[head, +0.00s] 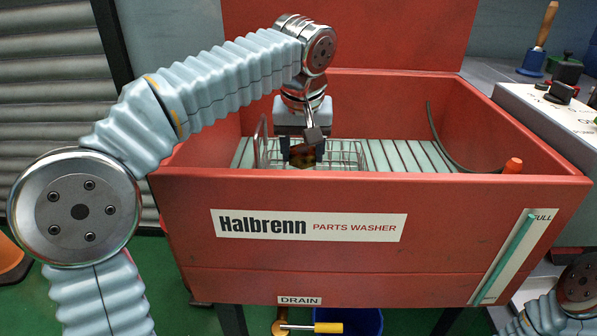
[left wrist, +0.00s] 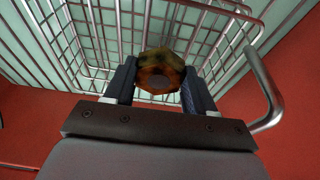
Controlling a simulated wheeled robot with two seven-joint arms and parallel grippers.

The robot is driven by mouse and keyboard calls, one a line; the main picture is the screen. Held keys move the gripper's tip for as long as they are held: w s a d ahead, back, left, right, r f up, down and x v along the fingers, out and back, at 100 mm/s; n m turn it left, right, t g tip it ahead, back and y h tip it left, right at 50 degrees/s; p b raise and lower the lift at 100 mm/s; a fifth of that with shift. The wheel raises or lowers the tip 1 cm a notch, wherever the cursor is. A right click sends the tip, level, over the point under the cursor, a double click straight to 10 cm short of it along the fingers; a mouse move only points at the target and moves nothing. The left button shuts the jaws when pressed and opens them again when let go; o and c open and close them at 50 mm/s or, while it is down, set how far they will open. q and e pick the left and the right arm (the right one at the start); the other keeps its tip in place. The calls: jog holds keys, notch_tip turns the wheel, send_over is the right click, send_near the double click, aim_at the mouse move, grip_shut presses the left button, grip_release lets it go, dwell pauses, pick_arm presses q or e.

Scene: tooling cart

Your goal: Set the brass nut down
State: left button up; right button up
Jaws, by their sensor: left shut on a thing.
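My left gripper (head: 302,154) points down into the red parts washer and is shut on the brass nut (left wrist: 161,58). The nut is a dark, brownish-orange hexagonal ring between the two dark fingers in the left wrist view. In the head view the nut (head: 301,161) is small and partly covered by the fingers and the washer's front wall. A wire basket (head: 347,151) stands on the slatted rack, and the nut is over or within it. I cannot tell whether the nut touches the basket floor. My right gripper is out of view.
The washer's red front wall (head: 450,210) stands before the basket. A tall wire handle (left wrist: 265,95) rises close by the gripper. A dark hose with an orange tip (head: 513,165) lies at the right. The rack (head: 400,155) right of the basket is clear.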

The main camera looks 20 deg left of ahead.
aim_at(298, 166)
pick_arm(q)
jog(key=f, duration=0.2)
jog(key=a+f+b, duration=0.1)
jog(key=f, duration=0.1)
jog(key=shift+w+f, duration=0.15)
jog(key=shift+f, duration=0.05)
jog(key=shift+r, duration=0.1)
jog(key=o, duration=1.4)
jog(key=shift+p+v, duration=1.65)
jog(key=shift+v, duration=4.35)
